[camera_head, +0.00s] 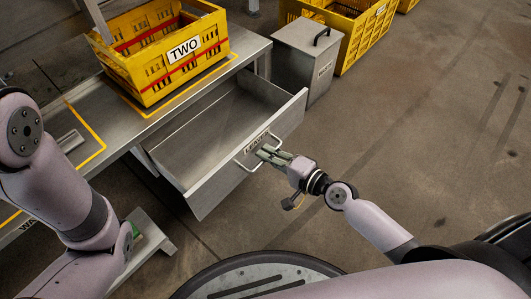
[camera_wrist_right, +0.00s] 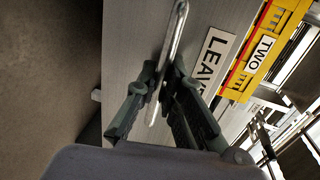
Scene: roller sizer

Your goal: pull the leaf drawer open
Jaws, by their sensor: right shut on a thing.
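The leaf drawer (camera_head: 198,178) is a grey metal drawer below the bench, drawn out, with its empty inside in view in the head view. Its front panel carries a label reading "LEAV", partly covered, and a metal bar handle (camera_head: 243,163). In the wrist view the handle (camera_wrist_right: 178,40) runs between the fingers, beside the label (camera_wrist_right: 212,62). My right gripper (camera_head: 266,153) is shut on the handle; its fingers also show in the wrist view (camera_wrist_right: 165,85). My left arm comes in at the left of the head view, but its gripper is out of view.
A yellow crate marked "TWO" (camera_head: 183,76) stands on the metal bench (camera_head: 98,105) above the drawer. A grey lidded bin (camera_head: 307,62) stands right of the drawer, with another yellow crate (camera_head: 352,38) behind it. The floor at right is clear.

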